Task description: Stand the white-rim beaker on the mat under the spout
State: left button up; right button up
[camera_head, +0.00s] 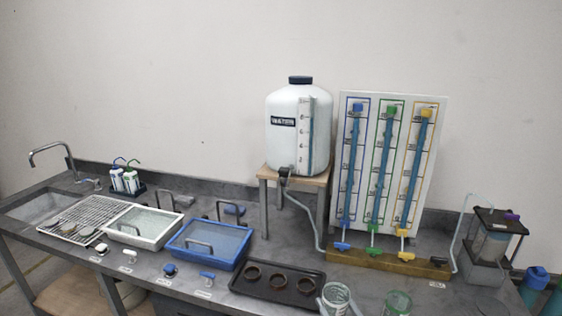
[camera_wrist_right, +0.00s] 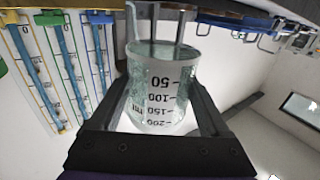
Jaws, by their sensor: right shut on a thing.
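I cannot make out the mat. My left gripper is not in view.
The tube board (camera_head: 437,130) and white tank (camera_head: 284,148) stand behind.

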jog(key=a, duration=0.7)
jog(key=shift+m+h, duration=0.5)
jog(key=shift+h, duration=0.2)
jog(key=d+b, duration=0.1)
jog(key=d, duration=0.1)
jog(key=w+d+b, duration=0.1)
jog(key=d, duration=0.1)
jog(key=w+d+b, duration=0.1)
jog(key=d, duration=0.1)
jog(key=shift+d+f+b, duration=0.15)
jog(key=shift+d+b, duration=0.05)
jog(key=shift+b, duration=0.2)
notch_tip(320, 180, up, 4)
jog(key=m+h+b, duration=0.1)
jog(key=h+b, duration=0.1)
jog(key=b, duration=0.2)
send_over(363, 308)
jog(key=s+a, duration=0.2)
jog(key=s, duration=0.1)
jog(key=f, duration=0.3)
jog(key=f+b, duration=0.1)
jog(key=f, duration=0.5)
jog(key=shift+d+b, duration=0.3)
jog(key=shift+b, duration=0.1)
jog(key=shift+f, duration=0.1)
jog(key=o, duration=0.9)
jog(key=shift+f, duration=0.1)
jog(key=shift+o, duration=1.4)
